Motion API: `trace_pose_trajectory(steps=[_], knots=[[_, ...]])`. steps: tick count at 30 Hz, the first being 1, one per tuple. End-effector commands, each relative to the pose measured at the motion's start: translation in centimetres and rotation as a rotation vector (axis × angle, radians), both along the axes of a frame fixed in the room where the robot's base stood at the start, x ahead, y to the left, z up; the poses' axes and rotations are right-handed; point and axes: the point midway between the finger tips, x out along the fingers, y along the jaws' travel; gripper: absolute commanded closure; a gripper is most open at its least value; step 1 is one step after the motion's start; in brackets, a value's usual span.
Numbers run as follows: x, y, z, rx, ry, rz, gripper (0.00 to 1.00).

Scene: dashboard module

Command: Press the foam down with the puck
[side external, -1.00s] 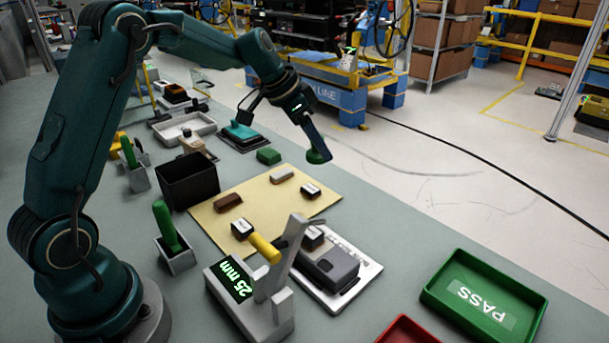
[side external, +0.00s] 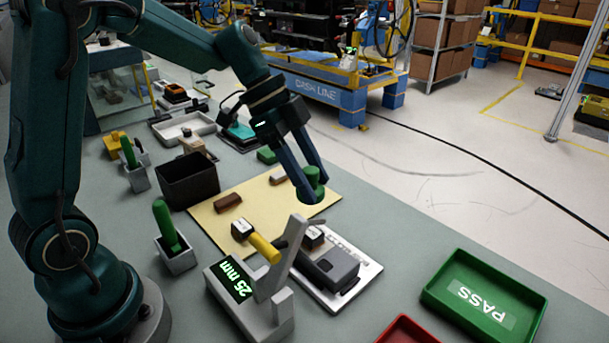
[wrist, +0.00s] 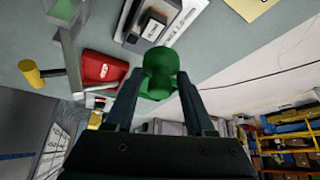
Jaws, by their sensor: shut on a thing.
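My gripper (side external: 307,182) is shut on the green puck (side external: 312,193), a knobbed piece with a wide round base. The puck hangs above the right part of the tan mat, just behind the grey module (side external: 335,268) on its white plate (side external: 364,277). The wrist view shows the puck (wrist: 160,78) between both fingers, with the module (wrist: 150,28) beyond it. A small dark block with a pale top (side external: 315,236) sits at the module's far end; I cannot tell whether it is the foam. The puck is apart from it.
A green PASS tray (side external: 485,298) and a red tray (side external: 407,331) lie to the right and front. A black bin (side external: 188,181) stands behind the mat (side external: 215,222).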

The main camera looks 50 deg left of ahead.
Motion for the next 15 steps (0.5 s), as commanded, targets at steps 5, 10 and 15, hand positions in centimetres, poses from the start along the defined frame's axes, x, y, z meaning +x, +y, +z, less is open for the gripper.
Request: trace_pose_trajectory(steps=[5,10,15], knots=[[-1.2,-1.2,1.0,0.002,-0.002,-0.043,0.9],[-1.2,-1.3,0.1,-0.002,0.001,-0.045,0.9],[-1.2,-1.3,-1.7,0.0,0.003,-0.043,0.9]])
